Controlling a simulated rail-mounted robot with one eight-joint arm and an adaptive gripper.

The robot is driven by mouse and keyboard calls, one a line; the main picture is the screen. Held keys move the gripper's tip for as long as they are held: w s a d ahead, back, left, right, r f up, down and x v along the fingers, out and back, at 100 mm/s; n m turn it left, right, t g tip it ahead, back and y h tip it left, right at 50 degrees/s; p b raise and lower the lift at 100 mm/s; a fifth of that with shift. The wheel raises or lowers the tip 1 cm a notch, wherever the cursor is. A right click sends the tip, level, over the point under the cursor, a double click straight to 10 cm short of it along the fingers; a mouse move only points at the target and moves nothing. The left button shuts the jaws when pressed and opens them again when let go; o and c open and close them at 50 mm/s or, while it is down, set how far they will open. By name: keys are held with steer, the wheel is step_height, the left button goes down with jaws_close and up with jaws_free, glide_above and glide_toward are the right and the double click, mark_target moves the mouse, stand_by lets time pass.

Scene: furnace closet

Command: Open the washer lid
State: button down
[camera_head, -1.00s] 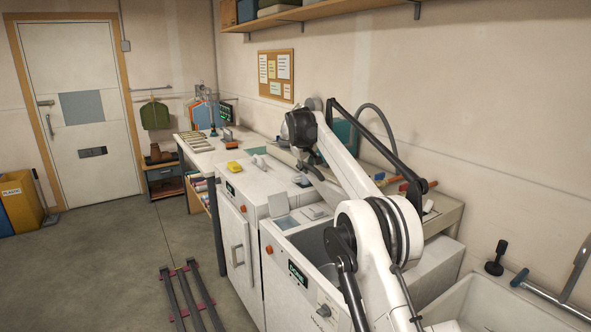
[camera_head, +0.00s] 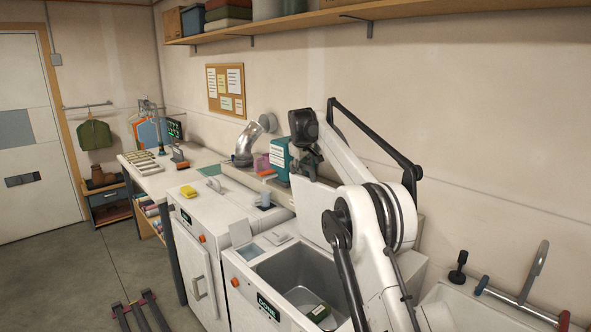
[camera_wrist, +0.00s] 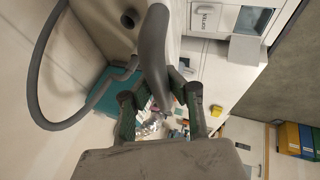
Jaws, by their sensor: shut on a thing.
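The washer (camera_head: 247,290) stands at the front with its dark tub open and a display reading DONE. A green item (camera_head: 318,312) lies in the tub. The white lid (camera_head: 312,210) stands steeply raised at the back of the tub, partly hidden by my arm. My gripper (camera_head: 306,162) is at the lid's upper edge. The exact contact is hard to see.
A white machine with a yellow block (camera_head: 187,191) on top stands left of the washer. A teal box (camera_head: 280,158) and silver duct (camera_head: 246,142) are behind. A sink (camera_head: 455,300) is at the right. A shelf (camera_head: 290,27) runs above.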

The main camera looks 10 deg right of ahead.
steer(key=shift+a+r, duration=0.15)
steer(key=shift+r, duration=0.1)
steer(key=c, duration=1.7)
jaws_free()
steer(key=shift+s+a+r, duration=0.1)
steer(key=shift+s+a, duration=0.1)
steer(key=shift+o, duration=0.4)
steer(key=shift+w+d+f, duration=0.15)
steer(key=shift+d+f, duration=0.05)
steer(key=v, duration=1.2)
